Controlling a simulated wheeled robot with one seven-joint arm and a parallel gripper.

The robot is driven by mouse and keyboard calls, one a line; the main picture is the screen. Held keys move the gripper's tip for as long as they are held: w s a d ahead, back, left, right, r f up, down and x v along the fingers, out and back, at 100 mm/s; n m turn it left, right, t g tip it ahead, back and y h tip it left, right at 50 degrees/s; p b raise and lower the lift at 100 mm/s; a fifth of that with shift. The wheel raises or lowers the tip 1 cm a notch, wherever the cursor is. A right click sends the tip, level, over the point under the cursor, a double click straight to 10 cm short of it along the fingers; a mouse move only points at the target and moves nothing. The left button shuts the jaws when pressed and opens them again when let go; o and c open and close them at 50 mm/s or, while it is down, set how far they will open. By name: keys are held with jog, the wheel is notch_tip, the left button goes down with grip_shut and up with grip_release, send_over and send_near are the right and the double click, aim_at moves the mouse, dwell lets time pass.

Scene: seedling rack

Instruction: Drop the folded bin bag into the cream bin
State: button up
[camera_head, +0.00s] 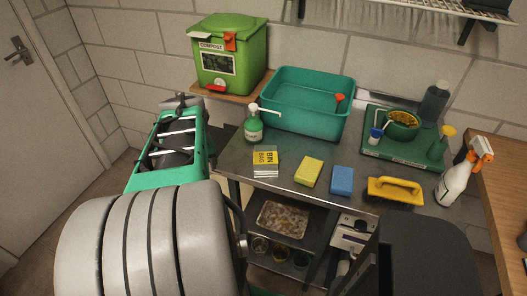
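The folded bin bag (265,163) is a small flat packet, yellow with dark lettering above a pale lower part. It lies on the grey metal bench near its left front edge, just in front of a green pump bottle. No gripper touches it, and it is fully visible from above. I see no cream bin in this view. I cannot make out my gripper's fingers; large pale ribbed parts of mine fill the lower left.
The bench (229,160) also carries a green basin (300,106), pump bottle (253,125), yellow sponge (309,171), blue sponge (342,181), yellow-handled float (395,189), green tray (376,152) and spray bottle (457,180). A compost caddy (228,58) stands behind.

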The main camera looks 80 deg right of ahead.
jog(key=shift+o, duration=0.5)
jog(key=s+d+r+m, duration=0.2)
jog(key=s+d, duration=0.4)
jog(key=shift+s+h+p, duration=0.4)
jog(key=shift+p, duration=0.05)
jog(key=m+g+p, duration=0.1)
jog(key=m, duration=0.2)
send_near(266, 157)
jog(key=shift+w+a+f+h, duration=0.1)
jog(key=shift+w+f+h, duration=0.25)
jog(key=shift+f, duration=0.2)
jog(key=x, duration=0.4)
jog(key=p+x, duration=0.1)
jog(key=x, duration=0.2)
jog(key=shift+s+f, duration=0.15)
jog(key=shift+f, duration=0.2)
jog(key=c, duration=1.6)
jog(key=shift+o, duration=0.2)
jog(key=shift+r, duration=0.15)
